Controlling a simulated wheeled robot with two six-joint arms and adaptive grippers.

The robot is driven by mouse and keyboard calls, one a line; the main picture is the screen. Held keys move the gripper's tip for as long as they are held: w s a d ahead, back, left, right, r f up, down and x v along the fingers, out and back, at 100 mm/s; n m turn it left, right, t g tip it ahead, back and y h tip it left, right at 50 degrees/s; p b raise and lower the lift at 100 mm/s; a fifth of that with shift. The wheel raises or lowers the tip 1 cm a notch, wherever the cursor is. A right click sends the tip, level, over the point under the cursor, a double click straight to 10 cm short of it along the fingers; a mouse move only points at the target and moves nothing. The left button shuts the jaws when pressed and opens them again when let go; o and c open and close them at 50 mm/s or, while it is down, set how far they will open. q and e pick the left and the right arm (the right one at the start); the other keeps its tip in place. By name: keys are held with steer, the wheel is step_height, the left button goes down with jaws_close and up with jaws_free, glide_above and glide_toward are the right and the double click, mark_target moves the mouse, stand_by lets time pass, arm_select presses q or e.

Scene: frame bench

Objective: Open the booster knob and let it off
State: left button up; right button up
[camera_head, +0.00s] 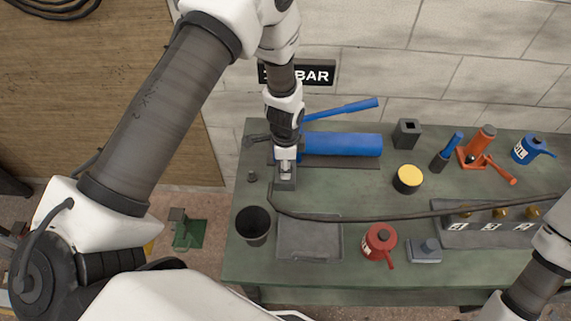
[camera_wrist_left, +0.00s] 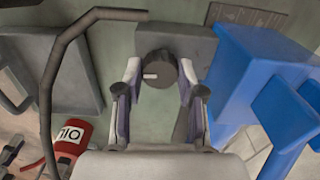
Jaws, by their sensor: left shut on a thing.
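The booster (camera_head: 345,144), a blue cylinder with a blue lever, lies near the back of the green bench. It fills the right of the left wrist view (camera_wrist_left: 250,75). The booster knob (camera_wrist_left: 158,70) is dark and round with a white mark, beside the booster on a grey block (camera_head: 284,184). My left gripper (camera_head: 286,164) reaches down over that block, with its fingers either side of the knob and shut on it. The gripper hides the knob in the head view. My right arm shows at the lower right, but its gripper is out of view.
A dark hose (camera_head: 400,214) runs across the bench (camera_head: 320,272). A black cup (camera_head: 253,224), a grey tray (camera_head: 310,238) and a red oil can (camera_head: 379,242) stand in front. A yellow-topped pot (camera_head: 408,179) and an orange jack (camera_head: 480,148) stand right of the booster.

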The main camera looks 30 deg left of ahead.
arm_select(q)
steer(key=n, duration=0.8)
steer(key=shift+s+f+b, duration=0.1)
steer(key=shift+b, duration=0.2)
steer(key=n, duration=0.6)
steer(key=shift+n, duration=0.4)
steer(key=o, duration=1.1)
steer(key=shift+o, duration=0.2)
